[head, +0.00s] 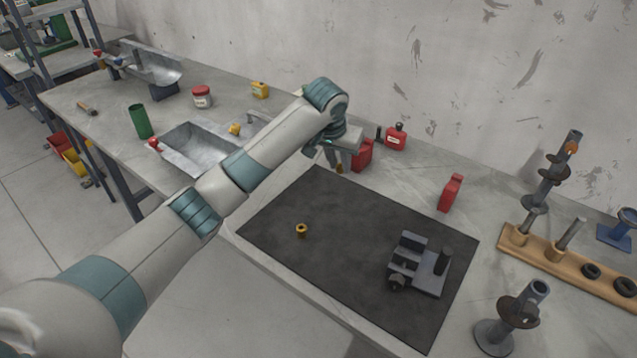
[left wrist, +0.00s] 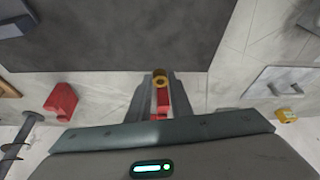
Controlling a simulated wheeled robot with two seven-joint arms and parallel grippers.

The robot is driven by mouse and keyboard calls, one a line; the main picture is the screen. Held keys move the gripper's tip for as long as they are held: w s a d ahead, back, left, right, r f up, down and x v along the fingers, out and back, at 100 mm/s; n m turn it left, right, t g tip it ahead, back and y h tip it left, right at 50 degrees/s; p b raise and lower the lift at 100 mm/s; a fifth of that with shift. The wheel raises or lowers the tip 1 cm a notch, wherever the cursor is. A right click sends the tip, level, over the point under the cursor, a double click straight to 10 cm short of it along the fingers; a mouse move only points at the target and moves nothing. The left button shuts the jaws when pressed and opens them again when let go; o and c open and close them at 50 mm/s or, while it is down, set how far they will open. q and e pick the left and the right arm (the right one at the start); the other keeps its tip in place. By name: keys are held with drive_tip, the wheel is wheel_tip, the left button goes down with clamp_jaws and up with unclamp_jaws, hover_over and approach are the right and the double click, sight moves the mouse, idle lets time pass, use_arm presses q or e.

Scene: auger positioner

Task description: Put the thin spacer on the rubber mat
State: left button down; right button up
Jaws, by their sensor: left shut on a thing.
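The black rubber mat (head: 330,275) lies flat on the bench and also fills the top of the left wrist view (left wrist: 130,35). My left gripper (head: 338,160) is above the bench near the mat's back edge, in front of red containers. It is shut on a small brass-coloured spacer (head: 339,169). In the left wrist view that spacer (left wrist: 160,80) shows as a ring between the fingertips. Another brass spacer (head: 301,230) stands on the mat, left of its middle. I cannot tell from the pictures which spacer is thinner. My right gripper is not in view.
A dark fixture (head: 420,265) stands on the mat's right part. A wooden rack (head: 565,263) and an auger stand (head: 515,315) are to the right, a sink (head: 205,150) to the left. The mat's middle is clear.

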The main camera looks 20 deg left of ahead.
use_arm(q)
drive_tip(key=a+f, duration=0.1)
drive_tip(key=a, duration=0.1)
drive_tip(key=a+f+p, duration=0.1)
drive_tip(key=a, duration=0.1)
drive_tip(key=a+f, duration=0.1)
drive_tip(key=a, duration=0.1)
drive_tip(key=shift+w+a+f+p, duration=0.1)
drive_tip(key=shift+w+f+p, duration=0.05)
drive_tip(key=shift+f+p, duration=0.15)
drive_tip(key=shift+a+f, duration=0.3)
drive_tip(key=shift+a, duration=0.1)
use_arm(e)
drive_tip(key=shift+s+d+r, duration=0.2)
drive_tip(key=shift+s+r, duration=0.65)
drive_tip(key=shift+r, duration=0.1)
use_arm(q)
drive_tip(key=shift+f+p, duration=0.75)
drive_tip(key=shift+f, duration=1.3)
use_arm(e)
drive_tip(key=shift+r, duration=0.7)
use_arm(q)
drive_tip(key=shift+f, duration=0.15)
drive_tip(key=c, duration=1.6)
unclamp_jaws()
